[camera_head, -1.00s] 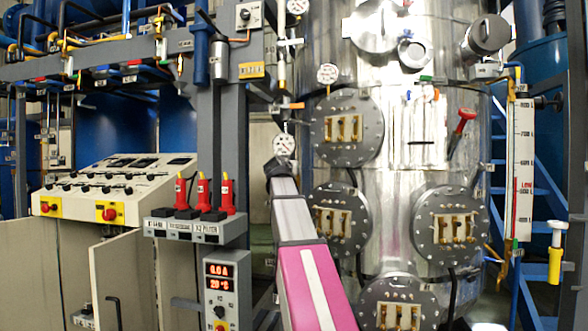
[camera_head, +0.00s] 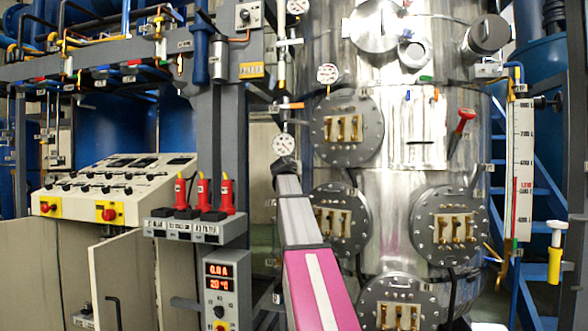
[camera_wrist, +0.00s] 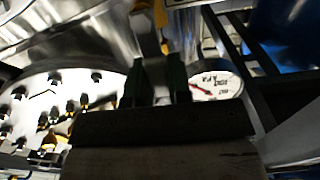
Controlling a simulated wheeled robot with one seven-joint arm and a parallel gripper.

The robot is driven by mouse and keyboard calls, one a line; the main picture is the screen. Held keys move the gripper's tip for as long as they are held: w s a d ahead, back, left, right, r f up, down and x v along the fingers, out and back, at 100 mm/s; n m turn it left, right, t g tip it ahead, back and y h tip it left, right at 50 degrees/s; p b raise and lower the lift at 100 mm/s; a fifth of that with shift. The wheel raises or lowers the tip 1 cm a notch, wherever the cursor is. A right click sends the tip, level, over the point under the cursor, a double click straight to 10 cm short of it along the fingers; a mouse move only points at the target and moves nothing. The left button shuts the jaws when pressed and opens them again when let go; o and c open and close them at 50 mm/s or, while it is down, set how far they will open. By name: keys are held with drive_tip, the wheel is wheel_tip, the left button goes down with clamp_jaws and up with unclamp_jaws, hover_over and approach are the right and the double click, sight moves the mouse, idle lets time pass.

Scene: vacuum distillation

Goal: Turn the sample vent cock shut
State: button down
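An orange-yellow lever (camera_wrist: 160,14) on a grey metal fitting (camera_wrist: 147,38) shows at the top of the wrist view, just beyond my fingertips; I cannot read a label on it. A small orange handle (camera_head: 292,105) on the thin pipe left of the steel column may be the same part. My gripper (camera_wrist: 158,72) points up at the fitting with its two dark fingers a little apart. Whether they touch the fitting is unclear. In the head view the fingers are too small to make out, near the upper end of my pink and grey arm.
A round dial gauge (camera_wrist: 215,82) is close on the right of my fingers. A bolted flange (camera_wrist: 60,95) fills the left of the wrist view.

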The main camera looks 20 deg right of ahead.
drive_tip(key=shift+s, duration=0.1)
drive_tip(key=s+d+f+m, duration=0.1)
drive_tip(key=d+f+m, duration=0.1)
drive_tip(key=m, duration=0.7)
drive_tip(key=s+d+f+m, duration=0.2)
drive_tip(key=f+m, duration=0.1)
drive_tip(key=m, duration=0.5)
drive_tip(key=shift+d+f+m, duration=0.25)
drive_tip(key=shift+f+m, duration=0.1)
drive_tip(key=shift+m, duration=0.05)
idle(0.6)
drive_tip(key=c, duration=1)
unclamp_jaws()
drive_tip(key=shift+c, duration=0.2)
drive_tip(key=v, duration=1)
drive_tip(key=shift+s+a, duration=0.25)
drive_tip(key=shift+s, duration=0.1)
